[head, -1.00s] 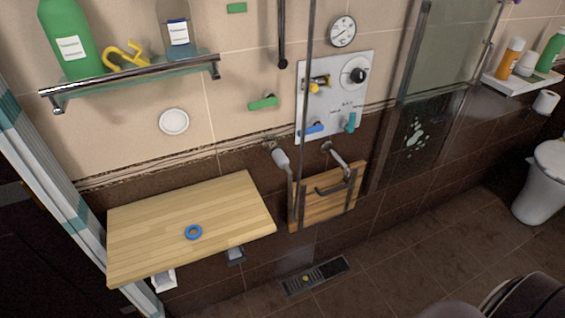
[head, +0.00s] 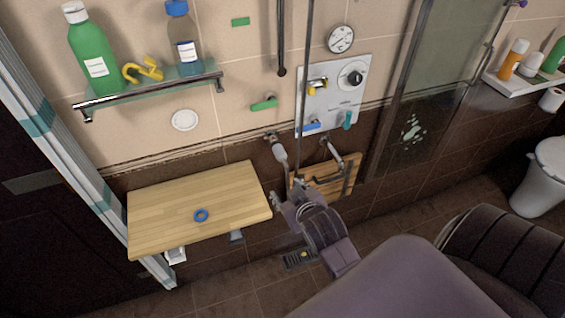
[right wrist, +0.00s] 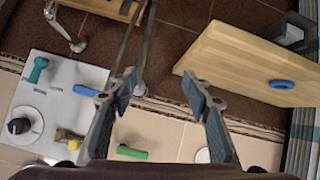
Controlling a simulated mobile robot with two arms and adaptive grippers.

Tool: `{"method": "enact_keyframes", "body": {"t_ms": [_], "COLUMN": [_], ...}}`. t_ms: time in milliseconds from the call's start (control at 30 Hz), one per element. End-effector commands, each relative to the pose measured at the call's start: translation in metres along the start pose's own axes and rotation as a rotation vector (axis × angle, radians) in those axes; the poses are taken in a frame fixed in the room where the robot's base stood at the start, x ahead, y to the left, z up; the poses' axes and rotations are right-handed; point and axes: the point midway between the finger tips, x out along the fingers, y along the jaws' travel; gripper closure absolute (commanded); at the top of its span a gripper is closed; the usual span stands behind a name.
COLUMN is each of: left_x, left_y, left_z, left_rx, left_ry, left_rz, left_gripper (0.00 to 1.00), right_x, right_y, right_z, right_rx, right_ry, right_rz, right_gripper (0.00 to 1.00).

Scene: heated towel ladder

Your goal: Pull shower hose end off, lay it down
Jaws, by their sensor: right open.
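The shower hose end (head: 280,152) is a pale grey cylinder at the wall outlet (head: 271,137), above the gap between the wooden bench and the small slatted board. Its hose runs down behind my right gripper (head: 289,190), which is in front of and below it. In the right wrist view, my right gripper (right wrist: 160,82) has its fingers spread wide with nothing held. A pale fitting, likely the hose end (right wrist: 139,90), shows beside the left finger in that view. My left gripper is not in view.
The wooden bench (head: 170,213) carries a blue ring (head: 201,215) and is otherwise clear. A metal spout (head: 332,149), a slatted board (head: 342,181) and a control panel (head: 336,92) are close on the right. A thin vertical rod (head: 306,60) passes nearby.

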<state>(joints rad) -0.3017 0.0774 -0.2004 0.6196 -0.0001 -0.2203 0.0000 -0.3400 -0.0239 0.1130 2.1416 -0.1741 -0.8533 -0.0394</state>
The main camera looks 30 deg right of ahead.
Motion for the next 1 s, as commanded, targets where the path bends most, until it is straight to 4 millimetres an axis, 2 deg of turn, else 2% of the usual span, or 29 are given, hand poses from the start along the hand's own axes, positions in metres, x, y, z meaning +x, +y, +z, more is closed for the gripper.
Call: {"method": "enact_keyframes", "body": {"t_ms": [100,300,467,800,1000], "left_x": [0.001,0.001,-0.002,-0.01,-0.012], "left_y": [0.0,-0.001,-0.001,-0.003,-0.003], "left_z": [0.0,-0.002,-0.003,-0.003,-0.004], "left_rx": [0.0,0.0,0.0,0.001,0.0], "left_ry": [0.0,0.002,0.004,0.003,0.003], "left_rz": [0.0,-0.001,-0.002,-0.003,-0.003], "left_gripper": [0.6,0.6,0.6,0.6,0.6], "right_x": [0.018,0.032,0.042,0.088,0.105], "right_y": [0.016,0.033,0.037,0.042,0.043], "right_z": [-0.021,-0.045,-0.051,-0.06,-0.063], "right_rx": [0.01,0.013,0.01,0.01,0.01], "right_ry": [0.09,0.195,0.208,0.207,0.207], "right_rz": [0.051,0.105,0.112,0.111,0.111], "right_gripper": [0.55,0.55,0.55,0.55,0.55]}}
